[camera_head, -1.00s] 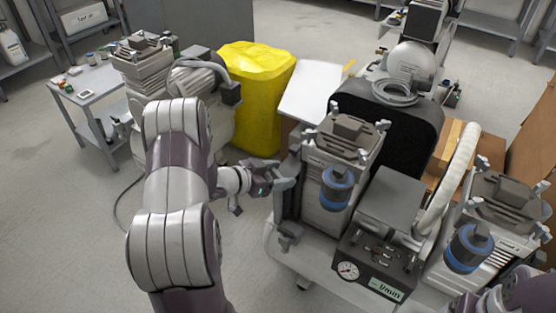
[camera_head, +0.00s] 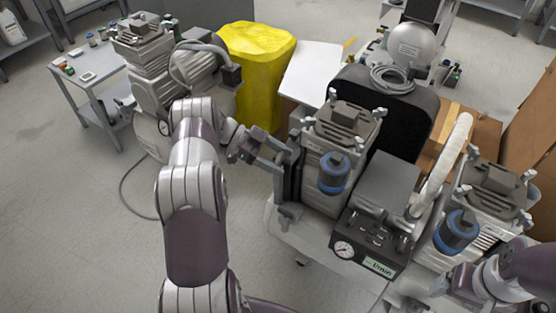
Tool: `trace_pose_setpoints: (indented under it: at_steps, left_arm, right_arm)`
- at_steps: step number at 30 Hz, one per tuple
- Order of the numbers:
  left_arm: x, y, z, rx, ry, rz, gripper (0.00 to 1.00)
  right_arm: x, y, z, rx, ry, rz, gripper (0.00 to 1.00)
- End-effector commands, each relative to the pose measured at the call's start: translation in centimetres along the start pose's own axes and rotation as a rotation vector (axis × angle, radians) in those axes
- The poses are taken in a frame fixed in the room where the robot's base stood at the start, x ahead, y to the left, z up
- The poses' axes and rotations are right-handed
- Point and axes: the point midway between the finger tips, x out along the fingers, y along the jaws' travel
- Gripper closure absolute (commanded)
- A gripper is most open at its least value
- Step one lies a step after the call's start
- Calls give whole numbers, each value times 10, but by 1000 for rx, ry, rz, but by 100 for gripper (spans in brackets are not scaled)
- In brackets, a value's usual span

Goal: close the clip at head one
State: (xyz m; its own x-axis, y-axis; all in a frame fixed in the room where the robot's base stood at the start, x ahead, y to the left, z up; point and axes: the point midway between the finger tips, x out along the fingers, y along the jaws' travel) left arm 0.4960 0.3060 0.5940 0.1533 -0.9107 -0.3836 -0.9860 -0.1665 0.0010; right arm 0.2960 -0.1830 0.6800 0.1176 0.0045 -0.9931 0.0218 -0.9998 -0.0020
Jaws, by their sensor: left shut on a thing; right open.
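No label tells which head is head one. My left gripper (camera_head: 279,152) is at the left side of this head, shut on a grey part there. The fingers hide much of that part, so I cannot tell its exact shape. A second compressor head (camera_head: 495,187) with similar corner clips stands at the right.
A control box with a gauge (camera_head: 343,249) stands between the heads. Blue-banded filters (camera_head: 333,173) and a white ribbed hose (camera_head: 443,165) stick up nearby.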

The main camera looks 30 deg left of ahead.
Motion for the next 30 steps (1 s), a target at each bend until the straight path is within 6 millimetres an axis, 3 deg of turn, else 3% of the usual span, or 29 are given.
trace_pose_setpoints:
  at_steps: [12, 30]
  left_arm:
    - [1, 0, 2, 84, 0, 202, 62]
    - [1, 0, 0, 100, 3, 243, 62]
  right_arm:
    - [24, 0, 3, 0, 0, 0, 16]
    - [27, 0, 3, 0, 0, 0, 16]
